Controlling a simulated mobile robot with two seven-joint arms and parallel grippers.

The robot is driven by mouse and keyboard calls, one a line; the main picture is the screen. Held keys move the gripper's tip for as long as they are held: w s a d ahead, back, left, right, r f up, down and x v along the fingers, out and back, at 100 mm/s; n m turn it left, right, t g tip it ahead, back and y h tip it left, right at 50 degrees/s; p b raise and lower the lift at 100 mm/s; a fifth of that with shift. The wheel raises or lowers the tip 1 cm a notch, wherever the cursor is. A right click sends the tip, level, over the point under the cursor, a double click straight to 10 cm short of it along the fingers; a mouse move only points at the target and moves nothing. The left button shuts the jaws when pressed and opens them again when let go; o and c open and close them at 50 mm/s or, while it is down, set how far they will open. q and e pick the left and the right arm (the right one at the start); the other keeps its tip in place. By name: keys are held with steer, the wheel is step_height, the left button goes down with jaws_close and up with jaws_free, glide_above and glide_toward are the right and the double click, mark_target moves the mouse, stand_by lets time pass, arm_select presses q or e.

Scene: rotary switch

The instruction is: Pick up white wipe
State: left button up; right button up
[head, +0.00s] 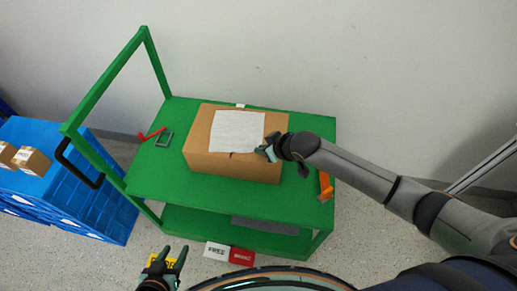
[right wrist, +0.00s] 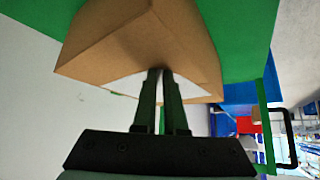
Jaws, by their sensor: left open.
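The white wipe (head: 238,128) lies flat on top of a brown cardboard box (head: 235,170) in the head view. In the right wrist view the wipe (right wrist: 125,85) shows as a white strip on both sides of the fingertips. My right gripper (head: 261,150) is at the wipe's lower right corner; in the right wrist view its fingers (right wrist: 162,73) are close together over the wipe's edge, with a thin light gap between them. They look shut on the wipe, though the contact itself is hidden. My left gripper (head: 174,252) is open and empty at the bottom, away from the box.
The box stands on a green cart (head: 150,185) with a tall frame at its left. A red tool (head: 150,135) and an orange part (head: 325,186) lie on the cart. A white wall stands behind.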

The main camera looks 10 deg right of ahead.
step_height(320, 180, up, 10)
steer(key=p, duration=0.9)
steer(key=shift+p, duration=0.3)
jaws_close()
step_height(320, 180, up, 2)
steer(key=shift+b, duration=0.45)
step_height(320, 180, up, 18)
